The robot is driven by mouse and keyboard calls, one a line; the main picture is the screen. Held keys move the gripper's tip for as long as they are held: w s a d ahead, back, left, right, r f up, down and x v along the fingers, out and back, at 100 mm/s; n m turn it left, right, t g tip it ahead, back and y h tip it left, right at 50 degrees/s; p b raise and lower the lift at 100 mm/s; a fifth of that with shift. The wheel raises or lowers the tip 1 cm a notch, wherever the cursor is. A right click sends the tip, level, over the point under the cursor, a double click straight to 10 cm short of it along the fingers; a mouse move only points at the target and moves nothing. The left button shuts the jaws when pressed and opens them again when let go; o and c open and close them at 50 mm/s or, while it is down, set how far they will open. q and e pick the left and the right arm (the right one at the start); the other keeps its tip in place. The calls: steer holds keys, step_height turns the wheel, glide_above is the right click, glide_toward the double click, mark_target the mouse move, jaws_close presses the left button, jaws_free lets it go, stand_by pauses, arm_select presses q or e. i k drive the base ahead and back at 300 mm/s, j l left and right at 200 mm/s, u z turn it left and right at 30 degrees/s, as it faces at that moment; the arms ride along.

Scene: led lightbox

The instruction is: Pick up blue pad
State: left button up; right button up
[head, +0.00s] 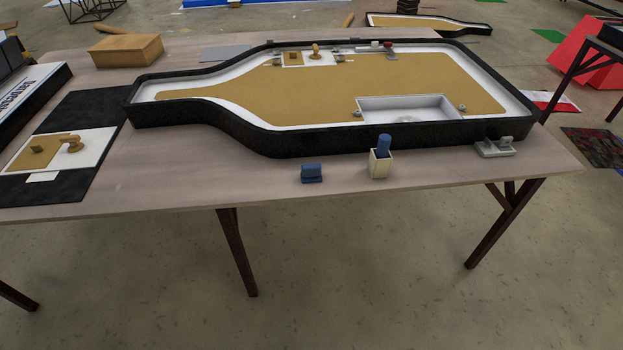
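A small dark blue block-like object (311,173), which looks like the blue pad, lies on the table (235,190) near its front edge. Close to its right, a cream square holder (380,164) stands upright with a blue rounded item (384,145) sticking out of its top. The pad and the holder are apart. Neither of my grippers shows in the head view.
A large black-walled bottle-shaped lightbox (290,142) fills the table behind the pad. A grey bracket (495,147) sits at its front right. A white board with wooden parts (90,152) lies on a black mat at left. The front strip of table around the pad is clear.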

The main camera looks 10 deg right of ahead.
mark_target(310, 173)
steer(key=i+j+z, duration=0.2)
steer(key=i, duration=0.2)
steer(key=i+j+z, duration=0.2)
steer(key=i+j, duration=0.15)
steer(key=i, duration=0.05)
